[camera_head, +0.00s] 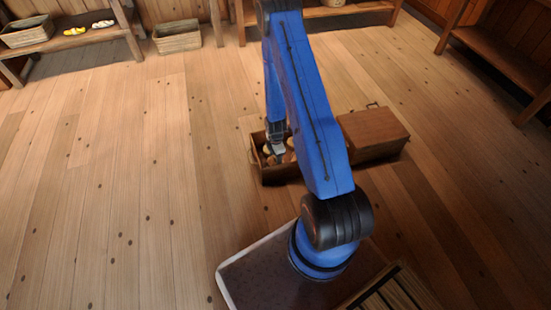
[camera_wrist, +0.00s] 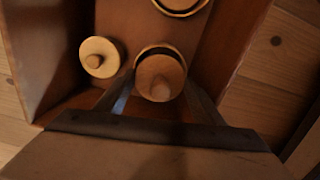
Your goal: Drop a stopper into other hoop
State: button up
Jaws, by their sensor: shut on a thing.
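An open wooden box (camera_head: 283,175) stands on the floor, and its inside (camera_wrist: 55,50) fills much of the wrist view. My gripper (camera_head: 278,153) reaches down into it. Another round piece with a knob (camera_wrist: 98,58) lies to the left. A hoop (camera_wrist: 181,12) is cut off at the top edge.
A closed wooden chest (camera_head: 373,130) stands right beside the box. A basket (camera_head: 177,37) and a low shelf with another basket (camera_head: 27,31) and small yellow and white things (camera_head: 75,31) are at the back left. A bench (camera_head: 505,60) is at right. The left floor is clear.

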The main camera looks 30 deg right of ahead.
jog(key=shift+f, duration=0.7)
dwell(0.8)
jog(key=shift+c, duration=0.2)
jog(key=o, duration=1.6)
jog(key=shift+c, duration=0.2)
jog(key=shift+r, duration=0.8)
jog(key=shift+r, duration=3.5)
